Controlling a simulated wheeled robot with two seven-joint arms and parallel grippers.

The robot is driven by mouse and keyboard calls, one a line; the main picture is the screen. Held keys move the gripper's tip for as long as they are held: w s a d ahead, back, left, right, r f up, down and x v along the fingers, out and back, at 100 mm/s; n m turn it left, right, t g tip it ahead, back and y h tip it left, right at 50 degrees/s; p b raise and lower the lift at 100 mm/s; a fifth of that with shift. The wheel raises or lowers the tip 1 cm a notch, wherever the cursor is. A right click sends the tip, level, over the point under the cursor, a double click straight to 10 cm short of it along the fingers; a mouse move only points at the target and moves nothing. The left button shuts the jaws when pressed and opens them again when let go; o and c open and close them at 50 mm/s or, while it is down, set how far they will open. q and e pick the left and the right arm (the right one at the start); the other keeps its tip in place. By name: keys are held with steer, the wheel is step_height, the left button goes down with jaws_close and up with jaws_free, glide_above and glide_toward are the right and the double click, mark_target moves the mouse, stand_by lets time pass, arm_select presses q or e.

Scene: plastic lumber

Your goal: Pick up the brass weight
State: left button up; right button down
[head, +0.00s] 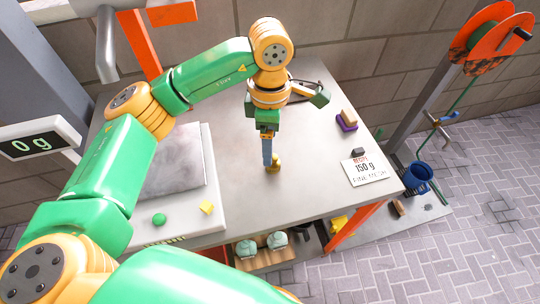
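The brass weight (273,166) is a small gold-coloured piece standing on the grey table (315,205), near its middle. My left gripper (268,162) points down at the weight, with its blue-grey fingers at or just beside the weight's top. The fingers overlap each other from this angle, so I cannot tell whether they are apart or touching the weight. My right gripper is not in view.
A scale (200,235) with a metal plate and a display reading 0 g (38,142) stands left. A "150 g FINE MESH" card (368,168) and a purple-and-tan block (347,121) lie right. A dark looped item (303,91) lies behind the gripper. The table's front middle is clear.

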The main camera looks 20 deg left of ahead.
mark_target(273, 159)
arm_select(q)
steer(key=shift+s+d+f+p, duration=0.2)
steer(key=shift+f+p, duration=0.2)
steer(key=shift+f, duration=0.15)
steer(key=shift+s+d+f+p, duration=0.2)
steer(key=shift+f+p, duration=0.15)
steer(key=shift+f, duration=0.15)
steer(key=f, duration=0.3)
steer(key=shift+w+f+p, duration=0.2)
steer(key=shift+p, duration=0.15)
steer(key=shift+w+f, duration=0.1)
steer(key=shift+f, duration=0.25)
jaws_close()
